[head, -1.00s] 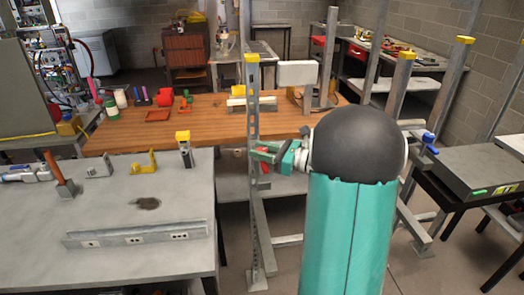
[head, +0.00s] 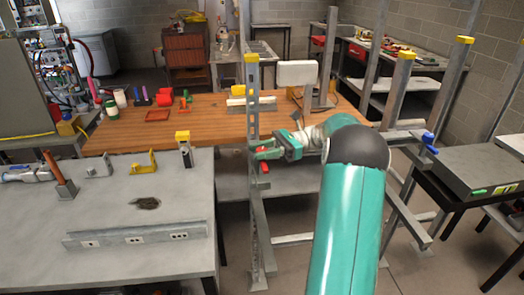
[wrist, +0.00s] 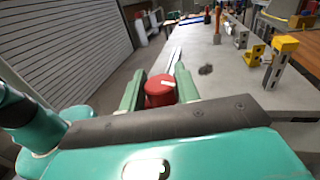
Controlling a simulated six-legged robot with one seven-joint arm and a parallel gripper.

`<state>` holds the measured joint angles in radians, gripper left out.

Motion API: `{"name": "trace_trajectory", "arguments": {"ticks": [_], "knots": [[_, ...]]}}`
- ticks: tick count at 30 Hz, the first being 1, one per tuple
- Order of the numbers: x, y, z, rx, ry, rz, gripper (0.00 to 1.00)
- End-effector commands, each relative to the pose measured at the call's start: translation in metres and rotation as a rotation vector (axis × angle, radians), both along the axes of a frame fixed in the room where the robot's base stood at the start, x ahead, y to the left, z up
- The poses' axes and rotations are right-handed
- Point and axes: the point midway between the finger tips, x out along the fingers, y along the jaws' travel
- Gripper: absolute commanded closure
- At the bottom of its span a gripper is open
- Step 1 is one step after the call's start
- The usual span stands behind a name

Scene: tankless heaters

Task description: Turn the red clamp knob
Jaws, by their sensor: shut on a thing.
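The red clamp knob (wrist: 158,95) is a round red cap with a white mark on top. In the wrist view it sits between the two green fingers of my gripper (wrist: 160,83), which are shut on it from both sides. In the head view my gripper (head: 263,151) is at the perforated metal post (head: 253,112). A bit of red shows between its fingers there, and most of the knob is hidden. Another small red part shows just below the gripper on the post.
A grey workbench (head: 180,200) with tools and a socket strip (head: 140,235) stands to the left. A wooden table (head: 200,120) is behind the post. More metal posts with yellow caps and a black-framed table (head: 490,160) stand to the right.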

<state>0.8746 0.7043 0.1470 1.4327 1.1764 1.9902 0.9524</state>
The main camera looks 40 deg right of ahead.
Motion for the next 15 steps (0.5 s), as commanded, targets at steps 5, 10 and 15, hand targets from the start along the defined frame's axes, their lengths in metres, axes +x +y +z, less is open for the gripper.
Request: {"name": "trace_trajectory", "arguments": {"ticks": [5, 10, 15], "knots": [[-0.0005, -0.0008, -0.0008, 0.001, 0.001, 0.04, 0.91], [-0.0006, -0.0006, -0.0006, -0.001, 0.001, 0.052, 0.91], [-0.0006, -0.0004, -0.0005, -0.001, 0.001, 0.052, 0.91]]}}
